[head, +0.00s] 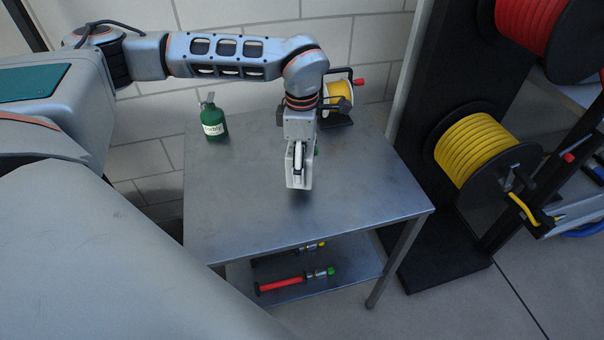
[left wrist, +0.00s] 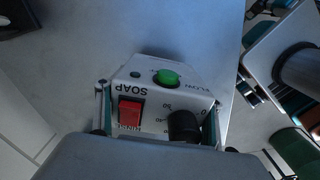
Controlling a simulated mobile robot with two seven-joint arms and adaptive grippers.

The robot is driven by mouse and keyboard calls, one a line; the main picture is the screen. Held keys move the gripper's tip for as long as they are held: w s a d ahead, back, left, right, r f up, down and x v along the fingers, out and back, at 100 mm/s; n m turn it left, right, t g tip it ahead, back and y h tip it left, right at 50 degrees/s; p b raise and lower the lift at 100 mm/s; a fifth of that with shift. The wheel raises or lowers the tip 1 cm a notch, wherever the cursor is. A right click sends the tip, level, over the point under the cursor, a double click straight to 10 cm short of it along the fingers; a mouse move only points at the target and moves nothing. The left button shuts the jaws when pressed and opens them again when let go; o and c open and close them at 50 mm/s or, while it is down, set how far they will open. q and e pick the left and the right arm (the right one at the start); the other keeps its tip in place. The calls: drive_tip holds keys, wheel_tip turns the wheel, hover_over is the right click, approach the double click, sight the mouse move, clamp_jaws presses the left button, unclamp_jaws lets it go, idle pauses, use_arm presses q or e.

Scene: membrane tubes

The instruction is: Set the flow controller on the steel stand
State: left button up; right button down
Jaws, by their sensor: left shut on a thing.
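The flow controller is a white box (left wrist: 155,95) with a green button, a red switch and a black knob, seen between the fingers in the left wrist view. My left gripper (head: 299,172) points down and is shut on it. In the head view the gripper hides most of the box. They are over the middle of the steel stand's grey top (head: 240,205); I cannot tell whether the box touches it. My right gripper is not in view.
A green bottle (head: 212,122) stands at the stand's back left. A small yellow reel (head: 339,94) stands at the back right. A red tool (head: 285,284) lies on the lower shelf. Large yellow (head: 478,148) and red (head: 528,25) hose reels are at the right. The top's front is clear.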

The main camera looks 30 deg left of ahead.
use_arm(q)
wheel_tip(320, 180, down, 4)
drive_tip(key=shift+b, duration=0.3)
drive_tip(key=o, duration=1.4)
drive_tip(key=shift+r, duration=0.1)
wheel_tip(320, 180, up, 12)
drive_tip(key=shift+p, duration=0.8)
drive_tip(key=shift+s, duration=0.1)
